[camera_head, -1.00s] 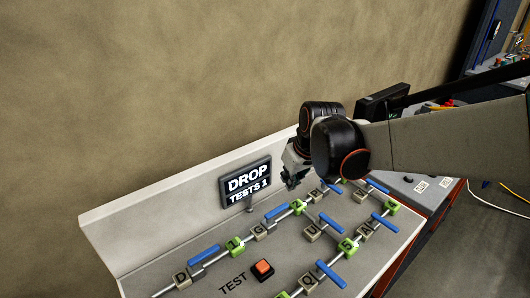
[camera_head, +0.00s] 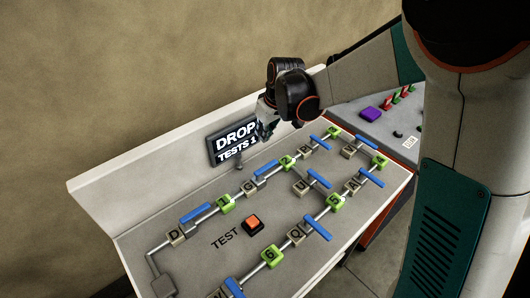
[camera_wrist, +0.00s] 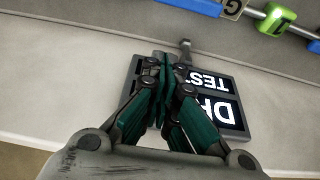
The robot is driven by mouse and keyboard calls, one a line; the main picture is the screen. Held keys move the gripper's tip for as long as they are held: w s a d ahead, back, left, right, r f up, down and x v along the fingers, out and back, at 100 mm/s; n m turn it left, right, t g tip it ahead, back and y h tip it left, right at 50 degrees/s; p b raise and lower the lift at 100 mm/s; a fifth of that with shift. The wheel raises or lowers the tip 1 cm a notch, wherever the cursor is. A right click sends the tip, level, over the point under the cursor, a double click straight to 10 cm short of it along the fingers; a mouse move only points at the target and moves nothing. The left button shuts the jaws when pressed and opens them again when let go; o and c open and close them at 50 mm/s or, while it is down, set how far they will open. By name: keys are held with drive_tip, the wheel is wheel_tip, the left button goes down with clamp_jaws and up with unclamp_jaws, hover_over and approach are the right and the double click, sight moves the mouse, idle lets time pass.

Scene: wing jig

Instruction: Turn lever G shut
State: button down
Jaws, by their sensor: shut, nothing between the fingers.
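Lever G is the blue handle (camera_head: 265,169) at the block marked G (camera_head: 249,188), on the back pipe of the sloped panel. The handle lies roughly along the pipe, on the side toward the green block 2 (camera_head: 288,161). In the wrist view, lever G (camera_wrist: 197,5) and its G block (camera_wrist: 232,9) are cut by the top edge. My gripper (camera_head: 263,136) is shut and empty, in front of the right part of the sign, above and behind lever G and apart from it. Its closed fingers show in the wrist view (camera_wrist: 165,66).
The DROP TESTS 1 sign (camera_head: 233,142) stands close to my fingers on a short post. Other blue levers, such as the one at D (camera_head: 196,213), and green numbered blocks line the pipes. An orange TEST button (camera_head: 252,223) sits mid-panel. A back wall (camera_head: 130,177) edges the panel.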

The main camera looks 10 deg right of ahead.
sight(266, 170)
drive_tip(key=b+x, duration=0.2)
drive_tip(key=x, duration=0.7)
drive_tip(key=shift+f, duration=0.35)
drive_tip(key=shift+s+d+f+b, duration=0.15)
drive_tip(key=shift+f+b, duration=0.05)
drive_tip(key=shift+b, duration=0.1)
drive_tip(key=shift+s+d+r, duration=0.1)
drive_tip(key=shift+s+d, duration=0.35)
drive_tip(key=shift+s, duration=0.25)
drive_tip(key=shift+s+d, duration=0.45)
drive_tip(key=shift+s, duration=0.25)
